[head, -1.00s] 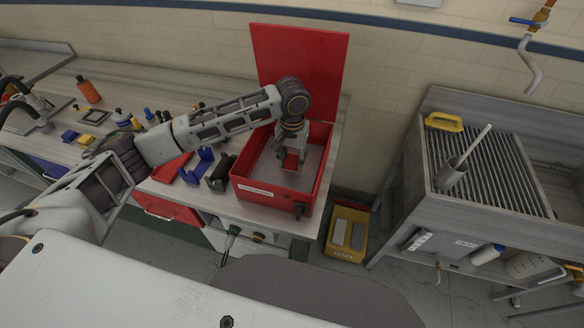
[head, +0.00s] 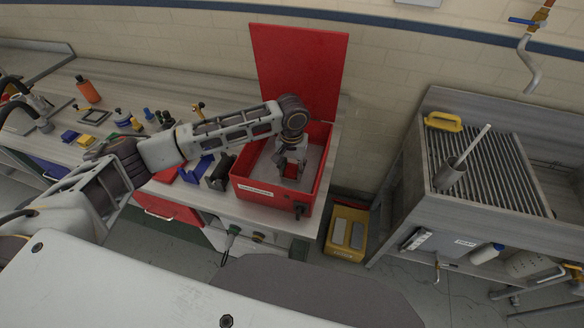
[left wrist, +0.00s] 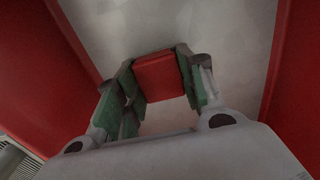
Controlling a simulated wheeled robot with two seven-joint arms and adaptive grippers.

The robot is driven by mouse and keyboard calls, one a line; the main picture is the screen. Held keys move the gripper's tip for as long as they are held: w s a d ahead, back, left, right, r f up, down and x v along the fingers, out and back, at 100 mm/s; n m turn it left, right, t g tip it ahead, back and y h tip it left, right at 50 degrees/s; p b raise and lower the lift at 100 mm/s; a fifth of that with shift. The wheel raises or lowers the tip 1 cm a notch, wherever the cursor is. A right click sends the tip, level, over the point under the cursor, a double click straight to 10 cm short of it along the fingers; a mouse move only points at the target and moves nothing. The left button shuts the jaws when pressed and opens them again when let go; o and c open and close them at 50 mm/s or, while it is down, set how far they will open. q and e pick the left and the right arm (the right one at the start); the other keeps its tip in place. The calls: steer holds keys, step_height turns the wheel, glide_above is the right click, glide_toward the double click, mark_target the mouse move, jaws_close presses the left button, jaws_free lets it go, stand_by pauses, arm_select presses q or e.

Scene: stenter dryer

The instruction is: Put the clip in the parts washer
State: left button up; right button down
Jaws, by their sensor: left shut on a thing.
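The parts washer (head: 256,190) is a red open-topped box on the bench, with its red lid (head: 299,70) standing up at the back. My left gripper (head: 291,176) reaches down inside the washer, between its walls. In the left wrist view, the gripper (left wrist: 158,75) has its green-padded fingers shut on the red clip (left wrist: 159,76). The clip is over the washer's pale grey floor (left wrist: 180,25); I cannot tell whether it touches. In the head view, the gripper mostly hides the clip. My right gripper is not in view.
Blue holders (head: 197,169) and a dark holder (head: 219,173) stand left of the washer. Several bottles and small parts lie farther left on the bench. A yellow bin (head: 345,251) is on the floor to the right. A ribbed draining sink (head: 490,165) stands at the far right.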

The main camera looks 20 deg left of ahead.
mark_target(292, 169)
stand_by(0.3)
arm_select(q)
steer(key=o, duration=1.3)
steer(key=shift+f, duration=0.1)
step_height(292, 169, up, 12)
steer(key=shift+r+b, duration=0.15)
steer(key=shift+b, duration=0.2)
